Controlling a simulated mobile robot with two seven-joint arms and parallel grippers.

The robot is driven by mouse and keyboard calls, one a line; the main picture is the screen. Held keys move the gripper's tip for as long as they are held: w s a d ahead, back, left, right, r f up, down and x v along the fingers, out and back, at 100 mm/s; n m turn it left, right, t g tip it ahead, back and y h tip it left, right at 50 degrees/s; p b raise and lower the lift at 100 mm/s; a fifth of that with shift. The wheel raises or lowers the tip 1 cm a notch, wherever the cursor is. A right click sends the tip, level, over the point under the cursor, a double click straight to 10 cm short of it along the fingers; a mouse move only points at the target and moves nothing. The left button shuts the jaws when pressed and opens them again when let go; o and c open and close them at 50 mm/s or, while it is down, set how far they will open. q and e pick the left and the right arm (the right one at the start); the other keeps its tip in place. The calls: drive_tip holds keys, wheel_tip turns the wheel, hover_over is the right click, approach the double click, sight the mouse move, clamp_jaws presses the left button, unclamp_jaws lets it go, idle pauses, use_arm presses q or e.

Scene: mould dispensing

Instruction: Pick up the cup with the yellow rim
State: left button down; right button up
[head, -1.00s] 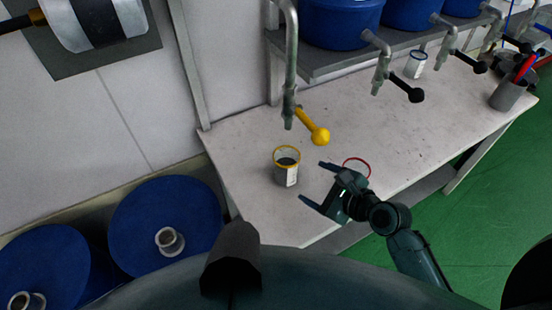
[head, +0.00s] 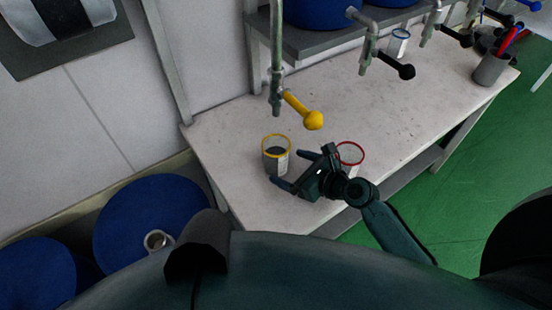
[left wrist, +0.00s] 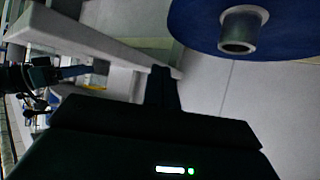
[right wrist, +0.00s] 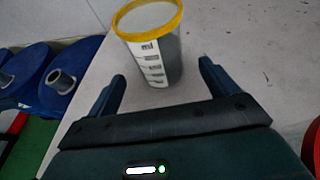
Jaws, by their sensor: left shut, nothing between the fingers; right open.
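The cup with the yellow rim (head: 275,155) stands upright on the white table (head: 235,150), near its left end. It is clear with dark contents and a white scale label. It also shows in the right wrist view (right wrist: 152,45), just beyond the fingertips. My right gripper (head: 288,168) is open, beside the cup at its right, with its fingers pointing toward it. The right gripper's fingers show in the right wrist view (right wrist: 162,82), spread with nothing gripped between them. My left gripper (left wrist: 162,75) is shut and empty, in the left wrist view only, away from the cup.
A red-rimmed cup (head: 351,154) stands right behind my right gripper. A tap with a yellow handle (head: 303,110) hangs above and behind the yellow-rimmed cup. A blue-rimmed cup (head: 398,43) and a grey holder (head: 491,68) stand farther back. Blue drums (head: 150,215) stand left of the table.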

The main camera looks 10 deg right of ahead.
drive_tip(key=b+x, duration=0.1)
drive_tip(key=x, duration=0.5)
drive_tip(key=c, duration=1.2)
